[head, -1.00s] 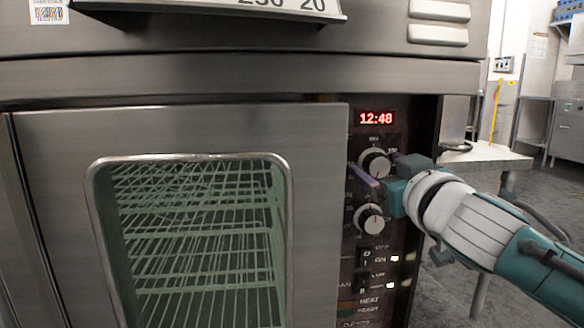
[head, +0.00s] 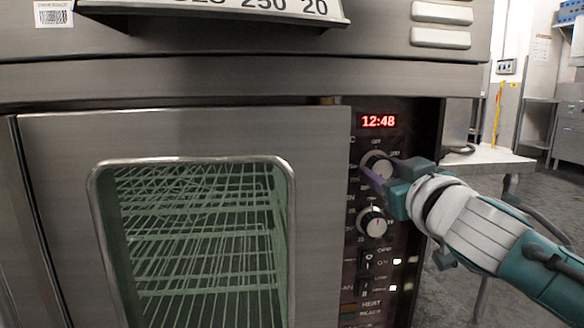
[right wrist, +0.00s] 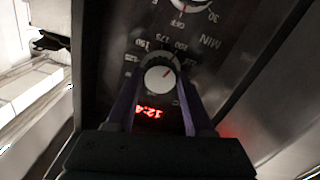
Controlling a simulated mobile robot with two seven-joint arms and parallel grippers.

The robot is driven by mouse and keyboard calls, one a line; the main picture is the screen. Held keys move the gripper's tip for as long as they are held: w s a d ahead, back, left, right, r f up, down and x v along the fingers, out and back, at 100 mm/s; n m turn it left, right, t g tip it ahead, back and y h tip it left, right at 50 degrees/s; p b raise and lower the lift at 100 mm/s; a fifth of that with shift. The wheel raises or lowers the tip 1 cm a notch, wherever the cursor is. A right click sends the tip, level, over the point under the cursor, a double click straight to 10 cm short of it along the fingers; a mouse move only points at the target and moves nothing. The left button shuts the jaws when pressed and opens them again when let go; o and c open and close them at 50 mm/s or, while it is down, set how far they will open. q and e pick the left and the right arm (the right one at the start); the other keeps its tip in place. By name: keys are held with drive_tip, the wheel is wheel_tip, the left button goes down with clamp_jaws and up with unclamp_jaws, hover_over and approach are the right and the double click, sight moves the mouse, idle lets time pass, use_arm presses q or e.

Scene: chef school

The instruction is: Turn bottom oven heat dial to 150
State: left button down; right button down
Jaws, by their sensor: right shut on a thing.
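The bottom oven's heat dial (head: 377,163) is a round, pale-faced knob just under the red clock display, on the dark control panel. In the right wrist view the dial (right wrist: 160,76) sits upside down between my two dark purple fingers, with 100, 150 and 175 printed around it. A short mark on its face points up and slightly right in that view; the exact setting is hard to read. My right gripper (head: 380,172) comes in from the right and is shut on this dial. My left gripper is not in view.
A second dial (head: 373,222) sits just below, marked with minutes in the right wrist view (right wrist: 185,4). Rocker switches (head: 367,262) lie lower on the panel. The oven door (head: 60,190) with its window is closed at left. A side table (head: 490,158) stands behind my arm.

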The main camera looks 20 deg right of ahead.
drive_tip(key=shift+n, duration=0.3)
drive_tip(key=n, duration=0.2)
drive_tip(key=shift+n+p, duration=0.3)
drive_tip(key=shift+n, duration=0.1)
drive_tip(key=n, duration=0.3)
drive_tip(key=shift+n, duration=0.3)
drive_tip(key=n, duration=0.3)
drive_tip(key=shift+n+p, duration=0.3)
drive_tip(key=shift+p, duration=0.05)
drive_tip(key=shift+n, duration=1.5)
drive_tip(key=shift+c, duration=1.4)
unclamp_jaws()
drive_tip(key=shift+s+a, duration=0.1)
